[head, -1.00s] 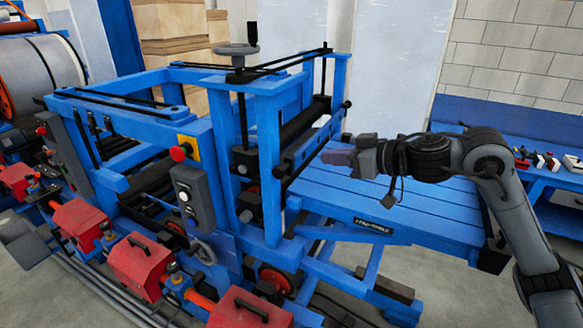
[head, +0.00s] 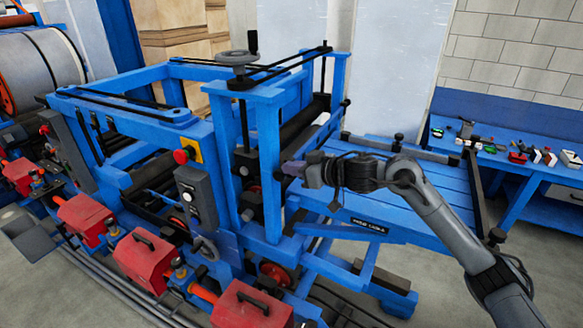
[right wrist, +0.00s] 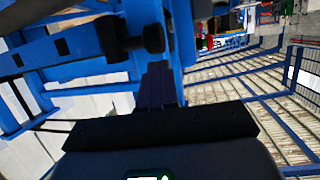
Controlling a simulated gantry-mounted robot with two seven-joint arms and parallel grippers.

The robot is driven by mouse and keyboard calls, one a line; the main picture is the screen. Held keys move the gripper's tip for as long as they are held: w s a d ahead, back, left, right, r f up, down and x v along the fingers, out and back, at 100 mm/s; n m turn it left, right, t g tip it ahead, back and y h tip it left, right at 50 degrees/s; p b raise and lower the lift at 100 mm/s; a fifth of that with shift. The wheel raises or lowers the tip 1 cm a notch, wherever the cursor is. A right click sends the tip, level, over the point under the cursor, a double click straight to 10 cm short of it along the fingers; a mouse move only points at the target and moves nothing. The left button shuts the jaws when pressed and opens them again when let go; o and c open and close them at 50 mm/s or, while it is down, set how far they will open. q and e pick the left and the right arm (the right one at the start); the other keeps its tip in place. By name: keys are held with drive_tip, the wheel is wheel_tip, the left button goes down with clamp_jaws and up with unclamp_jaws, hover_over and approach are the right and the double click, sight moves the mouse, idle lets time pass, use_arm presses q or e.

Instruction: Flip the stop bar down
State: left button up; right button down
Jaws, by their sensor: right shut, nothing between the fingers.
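I cannot tell for sure which part is the stop bar. A dark bar (head: 481,195) lies across the right end of the blue slatted table (head: 420,200) in the head view. A grey bar (head: 425,152) with a knob runs along the table's far side. My right gripper (head: 284,169) is shut and empty, pointing left close to the machine's blue upright; I cannot tell whether it touches. In the right wrist view its shut fingers (right wrist: 158,84) are close to a black knob (right wrist: 153,38) on blue framework. My left gripper is out of view.
The blue roller machine (head: 262,150) stands left of the table, with red boxes (head: 146,258) along its front. A blue bench (head: 530,130) with small items stands behind at the right. Grey floor is open at the lower right.

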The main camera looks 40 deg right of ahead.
drive_tip(key=shift+w+a+f, duration=0.1)
drive_tip(key=shift+w+f, duration=0.15)
drive_tip(key=shift+f, duration=0.25)
wheel_tip(320, 180, down, 8)
drive_tip(key=b, duration=0.3)
drive_tip(key=shift+f+b, duration=0.15)
drive_tip(key=shift+b, duration=0.2)
drive_tip(key=shift+f, duration=0.1)
